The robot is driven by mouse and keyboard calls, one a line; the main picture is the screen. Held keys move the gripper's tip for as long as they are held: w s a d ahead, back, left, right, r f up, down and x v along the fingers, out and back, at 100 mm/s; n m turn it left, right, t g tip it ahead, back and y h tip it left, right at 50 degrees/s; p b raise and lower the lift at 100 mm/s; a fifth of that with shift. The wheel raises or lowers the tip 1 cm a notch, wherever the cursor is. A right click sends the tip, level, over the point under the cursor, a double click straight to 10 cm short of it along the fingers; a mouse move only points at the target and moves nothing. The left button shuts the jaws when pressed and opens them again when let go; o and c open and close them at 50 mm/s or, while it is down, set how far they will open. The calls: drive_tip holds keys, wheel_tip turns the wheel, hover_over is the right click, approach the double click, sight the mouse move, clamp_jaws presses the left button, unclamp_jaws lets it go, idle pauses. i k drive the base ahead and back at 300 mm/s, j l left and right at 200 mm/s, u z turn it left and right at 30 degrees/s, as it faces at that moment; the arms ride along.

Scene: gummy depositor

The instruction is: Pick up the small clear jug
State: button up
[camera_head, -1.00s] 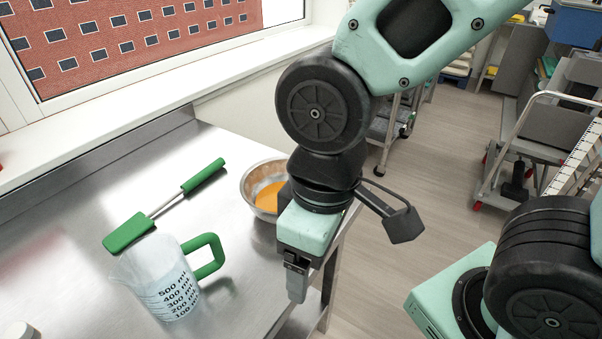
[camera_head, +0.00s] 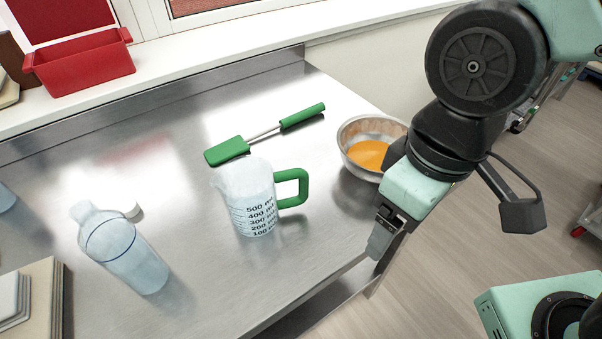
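The clear jug (camera_head: 240,194) stands upright on the steel table (camera_head: 330,262). It has a green handle (camera_head: 303,187) on its right side and black volume marks up to 500 ml. My gripper (camera_head: 377,243) points down near the table's right edge, to the right of the jug and apart from it. Its fingers are seen from the side, so I cannot tell whether they are open or shut. I see nothing held in it.
A metal bowl with orange contents (camera_head: 350,133) stands behind my gripper. A green spatula (camera_head: 228,151) lies behind the jug. A red bin (camera_head: 84,67) sits on the sill. Table space before the jug is clear.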

sight(246, 184)
drive_tip(key=k+j+u, duration=0.1)
drive_tip(key=j, duration=0.2)
drive_tip(key=k+j, duration=0.2)
drive_tip(key=j, duration=0.15)
drive_tip(key=k+j+u, duration=0.15)
drive_tip(key=j, duration=0.2)
drive_tip(key=k+j+u, duration=0.1)
drive_tip(key=j, duration=0.2)
